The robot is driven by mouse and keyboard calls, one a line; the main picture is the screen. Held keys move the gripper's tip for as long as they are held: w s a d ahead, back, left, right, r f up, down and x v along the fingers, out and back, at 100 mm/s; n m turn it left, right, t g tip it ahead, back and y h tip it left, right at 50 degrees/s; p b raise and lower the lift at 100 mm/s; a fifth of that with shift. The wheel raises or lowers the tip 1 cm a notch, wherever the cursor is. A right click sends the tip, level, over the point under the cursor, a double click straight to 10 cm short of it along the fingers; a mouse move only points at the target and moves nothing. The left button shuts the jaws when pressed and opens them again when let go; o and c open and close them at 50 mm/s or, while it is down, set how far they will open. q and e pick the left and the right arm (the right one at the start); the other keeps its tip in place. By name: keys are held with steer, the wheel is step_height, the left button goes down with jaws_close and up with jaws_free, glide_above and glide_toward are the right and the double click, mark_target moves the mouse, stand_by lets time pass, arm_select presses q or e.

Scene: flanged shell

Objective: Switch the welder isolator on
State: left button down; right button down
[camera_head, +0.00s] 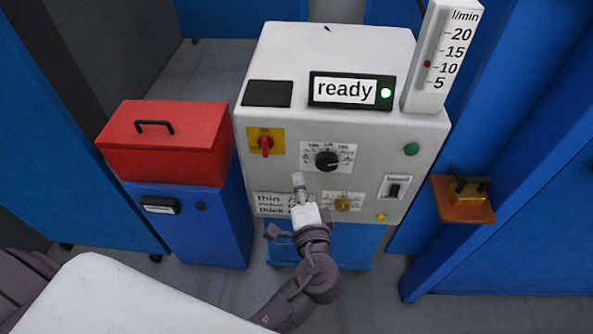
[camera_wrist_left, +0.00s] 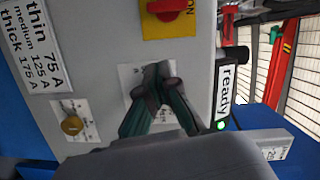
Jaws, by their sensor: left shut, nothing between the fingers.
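The isolator, a red rotary handle on a yellow plate (camera_head: 265,142), is at the upper left of the welder's front panel. Its handle looks roughly upright in the head view. It also shows cut off at the top edge of the left wrist view (camera_wrist_left: 168,9), where the panel appears turned sideways. My left gripper (camera_head: 298,180) is shut and empty in front of the panel, below and right of the isolator and apart from it. In the left wrist view its fingertips (camera_wrist_left: 160,73) cover much of the dial plate. My right gripper is not in view.
The black dial (camera_head: 327,160), rocker switch (camera_head: 394,190), brass knob (camera_head: 343,204) and green button (camera_head: 411,149) share the panel. The display (camera_head: 345,90) reads "ready" beside a lit green lamp. A red toolbox (camera_head: 167,145) stands left; a flow meter (camera_head: 440,58) stands on top right.

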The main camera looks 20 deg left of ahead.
arm_select(q)
steer(key=shift+v, duration=1.2)
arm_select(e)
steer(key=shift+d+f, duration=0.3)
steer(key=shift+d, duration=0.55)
arm_select(q)
steer(key=shift+d, duration=0.15)
steer(key=s+f+m+g+h, duration=0.1)
steer(key=s+f+g+h, duration=0.25)
steer(key=f, duration=1.45)
steer(key=s+f+m+g+h, duration=0.1)
steer(key=s+f+g+h, duration=0.25)
steer(key=f, duration=1.35)
steer(key=s+a+f+n+g, duration=0.2)
steer(key=s+f, duration=0.4)
steer(key=s, duration=0.3)
steer(key=s+a+f+n+g+h, duration=0.1)
steer(key=s+a+f+n+g, duration=0.1)
steer(key=s+a+f+n, duration=0.2)
steer(key=s+a+f+n+g, duration=0.3)
steer(key=s+f, duration=0.6)
steer(key=s, duration=0.7)
steer(key=shift+s+a+f+h, duration=0.15)
steer(key=shift+a+f+h, duration=0.15)
steer(key=shift+a, duration=0.2)
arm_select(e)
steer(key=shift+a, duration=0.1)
